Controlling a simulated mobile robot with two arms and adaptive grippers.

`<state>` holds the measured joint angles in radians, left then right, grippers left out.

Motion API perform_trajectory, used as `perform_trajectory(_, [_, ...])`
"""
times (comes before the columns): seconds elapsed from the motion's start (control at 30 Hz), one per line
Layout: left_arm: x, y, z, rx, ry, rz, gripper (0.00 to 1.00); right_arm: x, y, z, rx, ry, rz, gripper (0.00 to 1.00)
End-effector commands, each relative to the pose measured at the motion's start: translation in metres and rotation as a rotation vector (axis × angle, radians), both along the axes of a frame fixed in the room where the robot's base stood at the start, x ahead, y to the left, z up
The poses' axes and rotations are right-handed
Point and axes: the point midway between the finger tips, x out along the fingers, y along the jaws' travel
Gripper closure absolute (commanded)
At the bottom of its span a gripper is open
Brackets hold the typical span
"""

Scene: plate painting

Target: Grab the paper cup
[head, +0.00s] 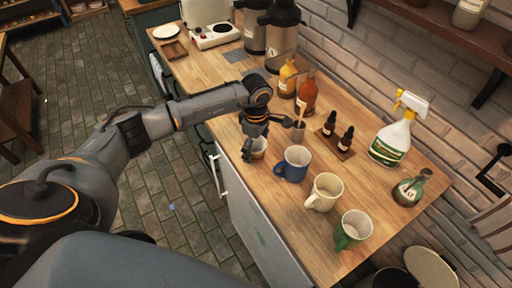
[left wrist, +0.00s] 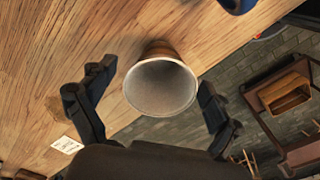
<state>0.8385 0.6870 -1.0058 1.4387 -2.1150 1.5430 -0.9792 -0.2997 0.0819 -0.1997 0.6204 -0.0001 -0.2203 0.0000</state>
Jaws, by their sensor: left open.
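The paper cup (head: 259,148) stands on the wooden counter near its front edge, partly hidden by my left gripper in the head view. In the left wrist view the paper cup (left wrist: 160,86) shows its pale inside and round rim, with a brownish outer wall. My left gripper (head: 252,148) is open at the cup. In the left wrist view its two fingers (left wrist: 148,108) are spread to either side of the cup, with gaps visible between fingers and rim. My right gripper is in neither view.
A blue mug (head: 294,164), a cream mug (head: 324,192) and a green-and-white mug (head: 353,229) stand in a row right of the cup. Behind are an amber bottle (head: 306,92), dropper bottles (head: 346,139) and a spray bottle (head: 392,140). The counter's front edge is close.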

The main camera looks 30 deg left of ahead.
Motion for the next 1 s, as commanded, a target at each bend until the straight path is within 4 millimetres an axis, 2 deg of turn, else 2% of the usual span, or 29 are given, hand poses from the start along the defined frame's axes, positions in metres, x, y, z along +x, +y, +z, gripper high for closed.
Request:
perform_trajectory(0.3, [0.0000,-0.0003,-0.0075,0.000,-0.001,-0.001,0.10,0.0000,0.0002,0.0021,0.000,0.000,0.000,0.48])
perform_trajectory(0.5, [0.0000,-0.0003,-0.0072,0.000,-0.001,-0.001,0.50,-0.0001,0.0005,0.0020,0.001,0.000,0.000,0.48])
perform_trajectory(0.53, [0.0000,-0.0003,-0.0072,0.000,-0.001,-0.001,0.52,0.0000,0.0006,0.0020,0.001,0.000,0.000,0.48])
perform_trajectory(1.0, [0.0005,-0.0003,-0.0038,-0.001,-0.003,-0.001,0.53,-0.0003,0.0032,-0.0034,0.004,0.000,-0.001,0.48])
